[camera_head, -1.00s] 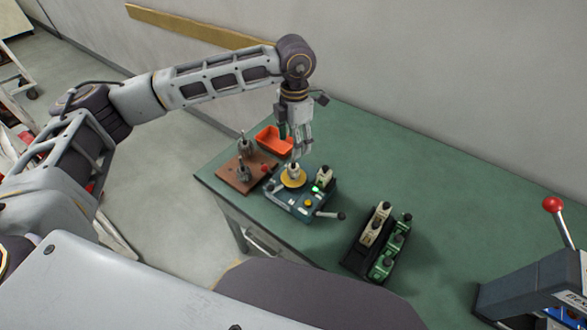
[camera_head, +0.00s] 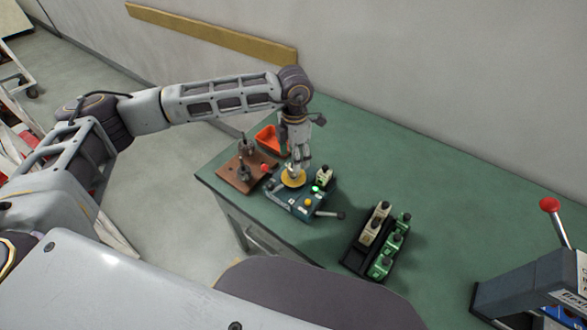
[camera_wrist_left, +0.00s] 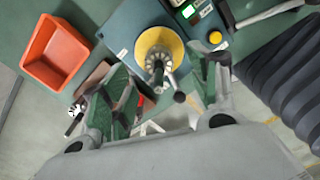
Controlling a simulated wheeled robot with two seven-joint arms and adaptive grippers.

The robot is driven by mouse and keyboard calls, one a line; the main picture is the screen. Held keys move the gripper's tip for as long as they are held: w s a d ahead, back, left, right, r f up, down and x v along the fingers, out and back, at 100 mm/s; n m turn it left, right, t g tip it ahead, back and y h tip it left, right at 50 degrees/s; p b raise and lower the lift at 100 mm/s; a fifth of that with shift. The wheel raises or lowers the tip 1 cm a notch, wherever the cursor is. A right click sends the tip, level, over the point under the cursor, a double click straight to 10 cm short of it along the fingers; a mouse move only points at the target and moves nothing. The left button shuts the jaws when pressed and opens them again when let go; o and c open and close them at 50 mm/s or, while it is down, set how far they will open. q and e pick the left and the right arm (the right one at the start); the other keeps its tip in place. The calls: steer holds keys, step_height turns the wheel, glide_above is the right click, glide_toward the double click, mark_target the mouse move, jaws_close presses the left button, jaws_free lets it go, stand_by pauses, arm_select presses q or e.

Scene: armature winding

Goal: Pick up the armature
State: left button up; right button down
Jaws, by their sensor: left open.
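A small armature (camera_wrist_left: 158,64) with a slotted pale head stands on the yellow disc (camera_wrist_left: 171,42) of a blue-grey machine (camera_head: 300,203). In the head view my left gripper (camera_head: 297,162) points down right over that yellow disc (camera_head: 293,180) and partly hides the armature. In the left wrist view my left gripper (camera_wrist_left: 165,88) has its two fingers spread, one on each side of the armature. The fingers look apart from it, with nothing held. My right gripper is not in view.
A brown board (camera_head: 236,181) with upright metal parts and an orange bin (camera_head: 268,139) lie left of the machine. A black rack (camera_head: 361,258) with green and cream pieces stands to the right. A device with a red-knobbed lever (camera_head: 549,204) is far right. The green table between is clear.

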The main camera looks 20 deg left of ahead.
arm_select(q)
steer(key=shift+a+f, duration=0.1)
steer(key=shift+f, duration=0.6)
step_height(320, 180, down, 2)
steer(key=shift+p, duration=0.5)
steer(key=shift+f, duration=0.75)
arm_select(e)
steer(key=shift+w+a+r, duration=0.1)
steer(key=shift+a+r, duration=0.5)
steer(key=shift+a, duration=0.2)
arm_select(q)
steer(key=c, duration=1.1)
steer(key=shift+c, duration=0.5)
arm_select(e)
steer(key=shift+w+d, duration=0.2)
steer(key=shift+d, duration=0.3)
